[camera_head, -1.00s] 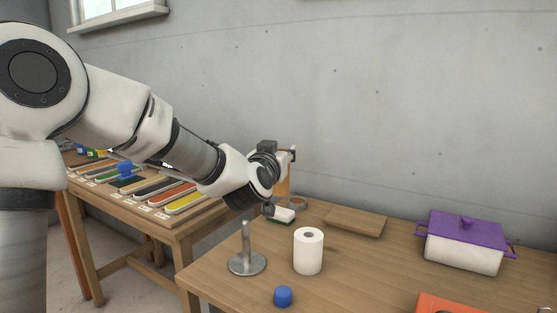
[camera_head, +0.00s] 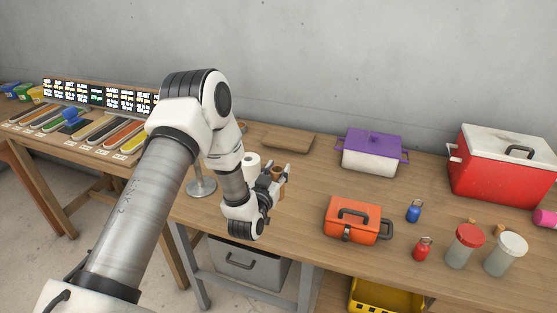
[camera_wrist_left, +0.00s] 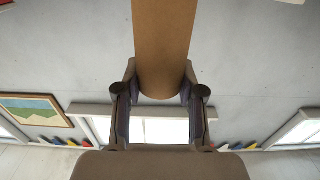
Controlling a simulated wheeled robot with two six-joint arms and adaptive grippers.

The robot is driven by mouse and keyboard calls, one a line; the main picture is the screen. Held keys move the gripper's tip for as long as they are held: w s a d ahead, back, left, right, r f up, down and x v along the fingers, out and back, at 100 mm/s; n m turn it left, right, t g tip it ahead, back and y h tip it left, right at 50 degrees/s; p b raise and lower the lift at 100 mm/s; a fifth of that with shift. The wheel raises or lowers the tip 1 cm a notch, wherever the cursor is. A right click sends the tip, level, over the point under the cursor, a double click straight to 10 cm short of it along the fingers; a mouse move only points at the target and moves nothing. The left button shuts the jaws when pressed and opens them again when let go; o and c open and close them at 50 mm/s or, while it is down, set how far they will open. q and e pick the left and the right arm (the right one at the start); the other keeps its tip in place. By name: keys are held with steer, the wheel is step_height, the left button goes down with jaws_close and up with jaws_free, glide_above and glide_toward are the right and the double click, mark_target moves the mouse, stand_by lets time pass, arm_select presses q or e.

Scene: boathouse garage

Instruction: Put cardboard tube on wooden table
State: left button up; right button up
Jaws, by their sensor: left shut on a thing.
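My left gripper (camera_head: 272,183) is shut on the brown cardboard tube (camera_head: 277,173). In the left wrist view the tube (camera_wrist_left: 164,45) runs up from between the two fingers (camera_wrist_left: 160,100). In the head view the gripper is over the front left part of the wooden table (camera_head: 308,178), in front of the white paper roll (camera_head: 251,160). The arm hides part of the tabletop, and I cannot tell whether the tube touches it. My right gripper is not in view.
An orange toolbox (camera_head: 352,222) stands right of the gripper. A metal stand (camera_head: 202,188) is left of the gripper. Bare tabletop lies between gripper and pot.

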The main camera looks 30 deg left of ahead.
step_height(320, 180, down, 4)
steer(key=b, duration=0.4)
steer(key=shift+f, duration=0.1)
stand_by(0.5)
